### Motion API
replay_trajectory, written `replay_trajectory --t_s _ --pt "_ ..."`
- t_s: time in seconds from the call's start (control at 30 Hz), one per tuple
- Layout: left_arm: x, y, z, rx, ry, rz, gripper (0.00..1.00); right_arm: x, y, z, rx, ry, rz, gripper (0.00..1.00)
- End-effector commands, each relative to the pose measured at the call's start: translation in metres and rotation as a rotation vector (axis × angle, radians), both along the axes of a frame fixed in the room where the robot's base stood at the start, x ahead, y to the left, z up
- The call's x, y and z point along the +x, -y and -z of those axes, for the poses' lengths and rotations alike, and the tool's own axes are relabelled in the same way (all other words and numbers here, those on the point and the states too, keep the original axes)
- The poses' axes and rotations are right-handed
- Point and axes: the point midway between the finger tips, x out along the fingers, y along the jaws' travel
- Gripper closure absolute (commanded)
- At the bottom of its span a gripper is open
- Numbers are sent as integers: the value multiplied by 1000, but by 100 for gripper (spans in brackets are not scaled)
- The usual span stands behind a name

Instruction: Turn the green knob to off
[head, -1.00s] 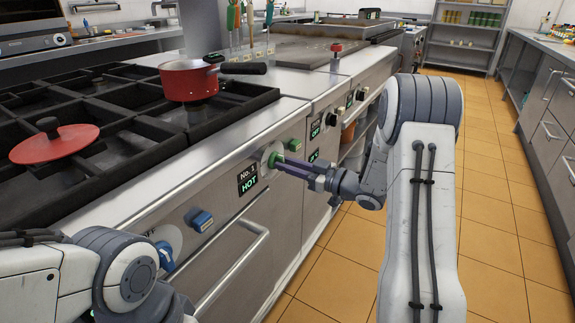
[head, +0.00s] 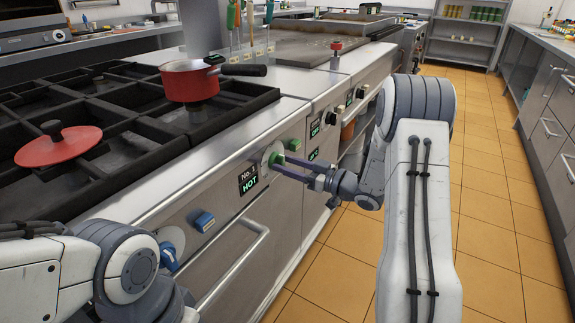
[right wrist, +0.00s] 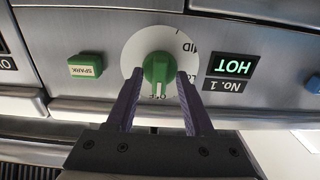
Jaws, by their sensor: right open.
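The green knob (head: 275,159) sits on a round white dial on the stove's front panel. In the right wrist view the knob (right wrist: 158,66) is upright in the picture, its marked end toward partly hidden lettering at the dial's bottom. "LO" and "MID" are to its right. My right gripper (head: 283,164) is open around the knob; in the right wrist view its purple fingers (right wrist: 160,73) stand either side, with small gaps. The display (right wrist: 233,66) beside it reads "No. 1 HOT". My left gripper is not in view, only its arm.
A green SPARK button (right wrist: 86,65) is beside the dial. A red pot (head: 189,82) and a red lid (head: 60,148) rest on the grates. The tiled floor at right is clear.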

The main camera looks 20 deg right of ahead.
Motion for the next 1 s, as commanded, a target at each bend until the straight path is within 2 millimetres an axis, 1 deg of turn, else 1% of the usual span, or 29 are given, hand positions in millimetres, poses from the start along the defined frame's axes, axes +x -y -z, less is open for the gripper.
replay_trajectory --t_s 0.07,0.17,0.5,0.6,0.8,1.0 --pt "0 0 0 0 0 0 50 -2 2 0 -1 1 1 48" --pt "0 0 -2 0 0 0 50 -9 9 -1 -1 1 3 48" --pt "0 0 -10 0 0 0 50 -61 49 -1 2 -1 5 48" --pt "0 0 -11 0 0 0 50 -72 58 -1 1 -1 5 48" --pt "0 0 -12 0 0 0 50 -82 64 0 1 1 1 48" --pt "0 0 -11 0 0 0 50 -83 64 0 0 0 -1 48"
